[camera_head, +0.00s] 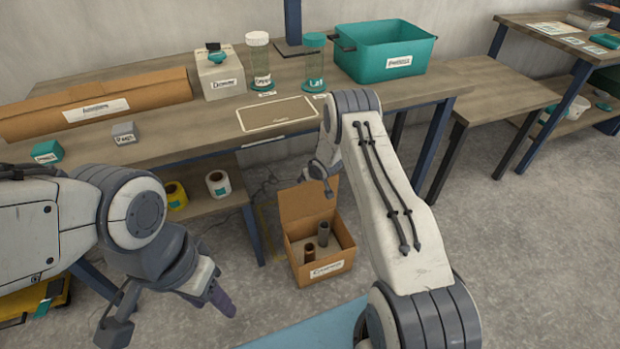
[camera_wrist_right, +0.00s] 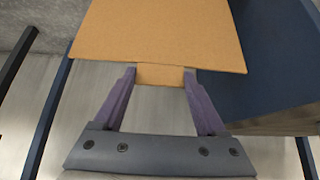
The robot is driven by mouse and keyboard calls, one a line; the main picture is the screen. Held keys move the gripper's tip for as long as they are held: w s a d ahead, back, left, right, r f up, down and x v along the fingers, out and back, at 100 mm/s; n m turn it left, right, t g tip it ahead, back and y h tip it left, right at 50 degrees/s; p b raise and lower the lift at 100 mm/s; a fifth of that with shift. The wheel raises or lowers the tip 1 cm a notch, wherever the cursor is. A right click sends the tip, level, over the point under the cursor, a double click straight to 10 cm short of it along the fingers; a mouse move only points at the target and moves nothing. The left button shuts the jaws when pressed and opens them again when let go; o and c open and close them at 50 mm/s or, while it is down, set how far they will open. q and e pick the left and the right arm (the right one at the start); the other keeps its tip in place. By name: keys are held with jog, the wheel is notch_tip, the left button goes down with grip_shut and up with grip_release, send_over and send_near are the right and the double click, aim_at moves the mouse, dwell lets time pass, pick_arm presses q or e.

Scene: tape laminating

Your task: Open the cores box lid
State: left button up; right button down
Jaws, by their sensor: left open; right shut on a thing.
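The cores box (camera_head: 318,267) is a brown cardboard box on the floor in the head view, with a label on its front. Its lid (camera_head: 305,199) stands up at the back, so the box is open and two dark cores (camera_head: 323,234) show inside. In the right wrist view the lid (camera_wrist_right: 158,35) is a flat cardboard panel, with a small tab (camera_wrist_right: 160,75) between the fingers. My right gripper (camera_wrist_right: 160,76) is shut on that tab; in the head view the right arm partly hides it. My left gripper (camera_head: 175,318) is open and empty at the lower left, apart from the box.
The workbench (camera_head: 190,140) stands behind the box, with a teal bin (camera_head: 385,55), jars and a brown roll on it. Tape rolls (camera_head: 218,184) sit on its lower shelf. A blue mat (camera_head: 315,333) lies in front of the box. The floor to the right is clear.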

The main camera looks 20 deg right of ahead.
jog(key=shift+f, duration=0.1)
grip_release()
jog(key=p+v, duration=0.2)
jog(key=v, duration=0.8)
jog(key=shift+s+r, duration=0.2)
